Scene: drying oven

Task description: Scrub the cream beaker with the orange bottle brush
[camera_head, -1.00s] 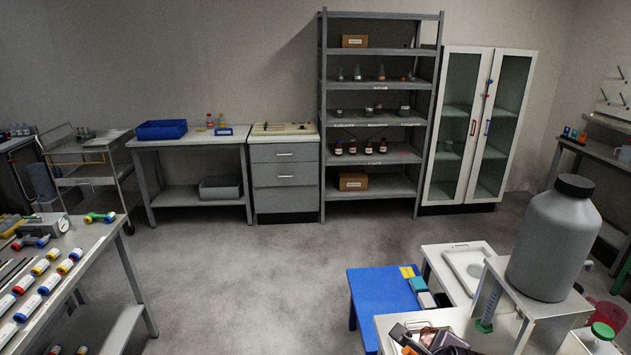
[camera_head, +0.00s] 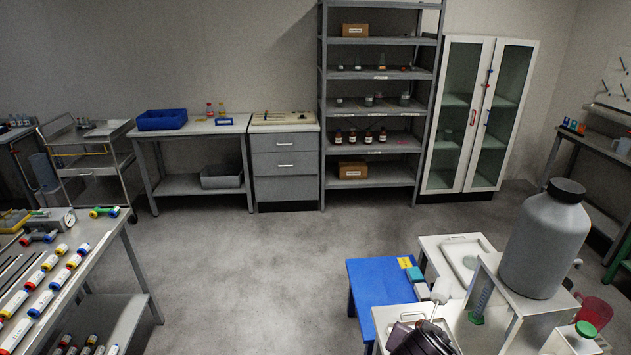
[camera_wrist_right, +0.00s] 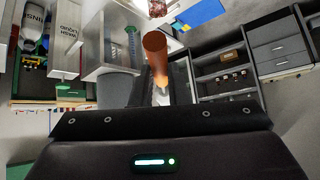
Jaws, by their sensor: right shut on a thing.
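My right gripper (camera_head: 428,330) is a dark shape at the bottom of the head view, above the white worktop. It is shut on the orange bottle brush, whose pale bristle head (camera_head: 441,290) stands up above it. In the right wrist view the brush's orange handle (camera_wrist_right: 154,48) runs up the picture, with the pale head (camera_wrist_right: 164,97) below it. The fingertips are not clear there. I cannot make out the cream beaker in either view. My left gripper is not in view.
A large grey bottle (camera_head: 545,245) with a black cap stands on a white stand right of the gripper, with a graduated cylinder (camera_head: 480,298) below. A white tray (camera_head: 487,244) lies behind. A blue table (camera_head: 375,290) is to the left. A red jug (camera_head: 596,310) is at right.

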